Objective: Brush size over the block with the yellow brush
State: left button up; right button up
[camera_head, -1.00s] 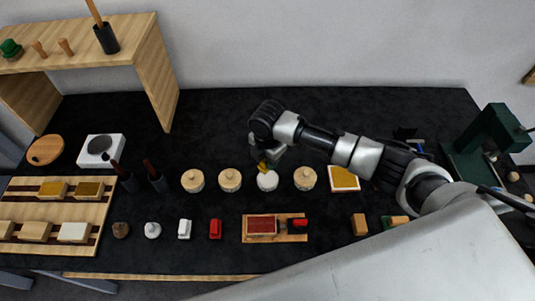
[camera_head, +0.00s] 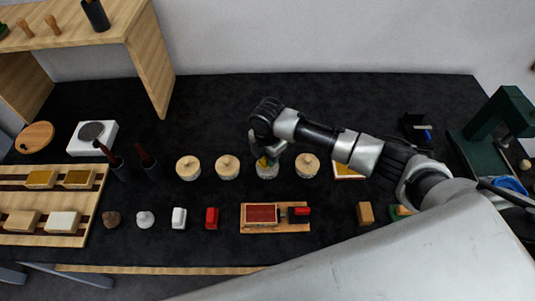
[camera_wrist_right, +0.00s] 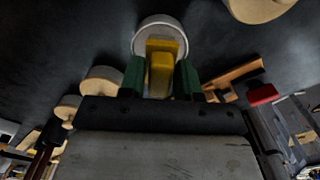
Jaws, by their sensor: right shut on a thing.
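My right gripper (camera_head: 270,152) is shut on the yellow brush (camera_wrist_right: 161,72), which sits between its green fingers in the right wrist view. The brush (camera_head: 263,163) is at the mouth of a lidless pale jar (camera_head: 267,173), third in a row of jars. The jar's round rim (camera_wrist_right: 160,22) shows beyond the brush. The brush's lower end is hidden, so I cannot tell how deep it is. A red-topped block (camera_head: 262,214) lies on a wooden board (camera_head: 262,230) with a red-ended clamp (camera_head: 299,212), nearer the front edge. My left gripper is out of view.
Lidded jars (camera_head: 188,168) stand on both sides of the open one. Small red (camera_head: 212,218) and white (camera_head: 179,218) items stand left of the board. A slatted rack (camera_head: 90,205) with several blocks is at left, a green press (camera_head: 490,135) at right. The back middle is clear.

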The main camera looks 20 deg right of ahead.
jog(key=shift+f+b, duration=0.3)
jog(key=shift+f, duration=0.2)
dwell(0.8)
jog(key=shift+s+f, duration=0.1)
dwell(1.3)
notch_tip(320, 180, up, 7)
jog(key=p, duration=0.7)
jog(key=shift+p, duration=0.3)
dwell(0.6)
